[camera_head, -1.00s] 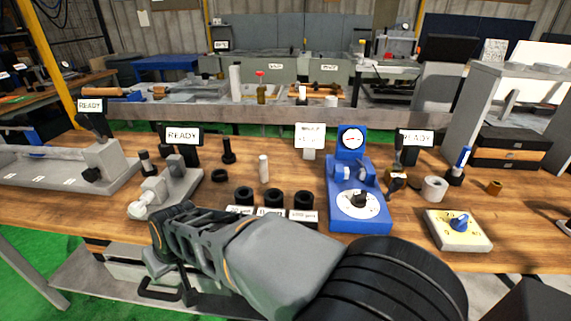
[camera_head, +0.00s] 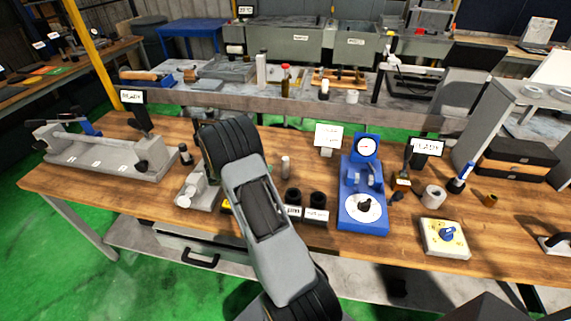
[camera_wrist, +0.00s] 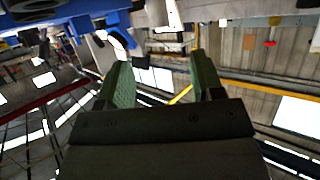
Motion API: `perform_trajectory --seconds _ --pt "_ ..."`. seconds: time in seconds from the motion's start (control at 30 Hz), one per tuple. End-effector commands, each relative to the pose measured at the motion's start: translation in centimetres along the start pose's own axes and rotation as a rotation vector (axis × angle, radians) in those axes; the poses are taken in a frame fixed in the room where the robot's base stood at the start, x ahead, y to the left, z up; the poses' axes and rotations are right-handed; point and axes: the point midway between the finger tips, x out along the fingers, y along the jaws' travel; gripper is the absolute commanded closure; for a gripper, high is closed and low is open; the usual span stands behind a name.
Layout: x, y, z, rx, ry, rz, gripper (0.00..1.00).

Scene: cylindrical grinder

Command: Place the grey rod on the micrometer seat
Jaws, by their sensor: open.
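A pale grey rod (camera_head: 285,166) stands upright on the wooden bench in the head view, just right of my raised arm. A grey fixture (camera_head: 195,190), which may be the micrometer seat, is left of my arm and partly hidden by it. A blue stand with a round dial (camera_head: 362,205) is right of the rod. My gripper (camera_wrist: 160,72) shows only in the wrist view. Its two green fingers are apart with nothing between them. In the head view my arm hides it or it is out of sight, so its distance from the rod cannot be told.
Black ring holders (camera_head: 314,205) with labels sit in front of the rod. A long grey machine (camera_head: 100,155) stands at left.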

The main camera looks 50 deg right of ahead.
Motion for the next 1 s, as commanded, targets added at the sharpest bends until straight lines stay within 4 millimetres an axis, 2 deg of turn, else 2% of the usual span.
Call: perform_trajectory --seconds 0.1,0.3,0.63,0.9,1.0 --pt "2.4 0.2 0.0 -0.001 0.001 0.012 0.39" --pt "5.4 0.2 -0.1 0.000 0.001 0.007 0.39" --pt "7.6 0.2 -0.1 0.000 0.000 0.006 0.39" --pt "11.1 0.3 -0.3 0.000 0.000 0.005 0.39" --pt "11.8 0.2 -0.3 0.000 0.001 0.004 0.39"
